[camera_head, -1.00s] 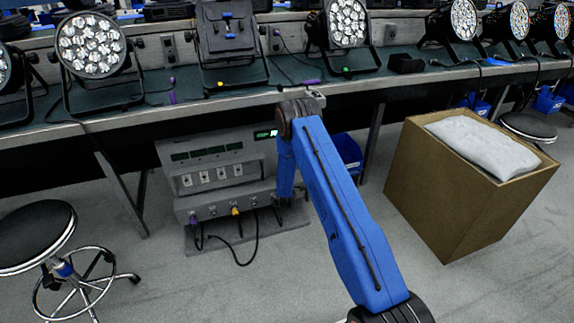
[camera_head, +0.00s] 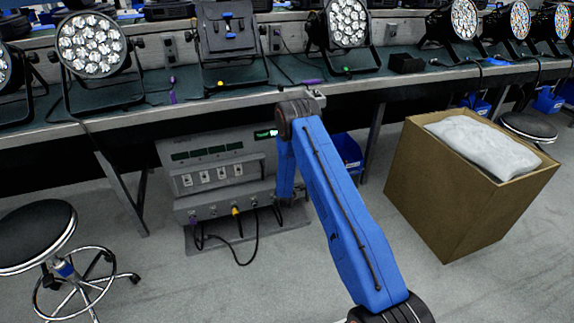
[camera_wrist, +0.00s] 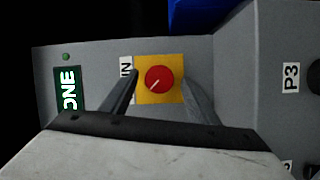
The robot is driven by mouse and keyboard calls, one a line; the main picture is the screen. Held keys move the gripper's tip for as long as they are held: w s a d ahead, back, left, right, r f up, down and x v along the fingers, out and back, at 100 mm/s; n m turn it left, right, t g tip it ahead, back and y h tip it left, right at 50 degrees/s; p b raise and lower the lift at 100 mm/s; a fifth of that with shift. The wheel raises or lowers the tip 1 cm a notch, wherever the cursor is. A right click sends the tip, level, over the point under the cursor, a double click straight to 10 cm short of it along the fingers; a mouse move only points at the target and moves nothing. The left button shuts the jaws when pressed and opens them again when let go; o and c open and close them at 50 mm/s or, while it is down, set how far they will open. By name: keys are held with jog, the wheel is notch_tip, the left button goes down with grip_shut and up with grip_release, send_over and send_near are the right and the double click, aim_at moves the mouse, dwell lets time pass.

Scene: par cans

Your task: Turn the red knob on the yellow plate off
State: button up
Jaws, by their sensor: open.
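The red knob (camera_wrist: 159,79) is round, with a white pointer line toward the lower left in the wrist view. It sits on a square yellow plate (camera_wrist: 174,61) on a grey panel. My gripper (camera_wrist: 160,76) is open, with one finger on each side of the knob. Whether the fingers touch it I cannot tell. In the head view, my blue arm reaches down to the right side of the grey unit (camera_head: 182,150), hiding the knob and plate.
A green display (camera_wrist: 68,90) shows "ONE" sideways; a small green light sits beside it. A label P3 (camera_wrist: 291,77) is at right. The unit stands below a long bench (camera_head: 150,110). A cardboard box (camera_head: 460,200) stands right, a stool (camera_head: 35,235) left.

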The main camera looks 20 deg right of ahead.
jog(key=v, duration=1.7)
jog(key=shift+s, duration=0.2)
jog(key=shift+a, duration=0.1)
notch_tip(320, 180, up, 24)
jog(key=a+m+g+y, duration=0.3)
jog(key=m+g+y, duration=0.1)
jog(key=m+y, duration=0.1)
jog(key=s+a+r+m+g+y, duration=0.1)
jog(key=s+r+y, duration=0.1)
jog(key=s+r, duration=0.6)
jog(key=s+r+m+g, duration=0.15)
jog(key=s+r, duration=0.25)
jog(key=s, duration=0.5)
jog(key=s+r+m+g, duration=0.15)
jog(key=s+r, duration=0.25)
jog(key=s, duration=0.5)
jog(key=s+d+r+m+g, duration=0.1)
jog(key=s+g, duration=0.1)
jog(key=s, duration=1.1)
jog(key=s+d+r+m+g, duration=0.1)
jog(key=s+d, duration=0.1)
jog(key=s, duration=1.1)
jog(key=shift+s+g, duration=0.3)
jog(key=shift+g, duration=0.1)
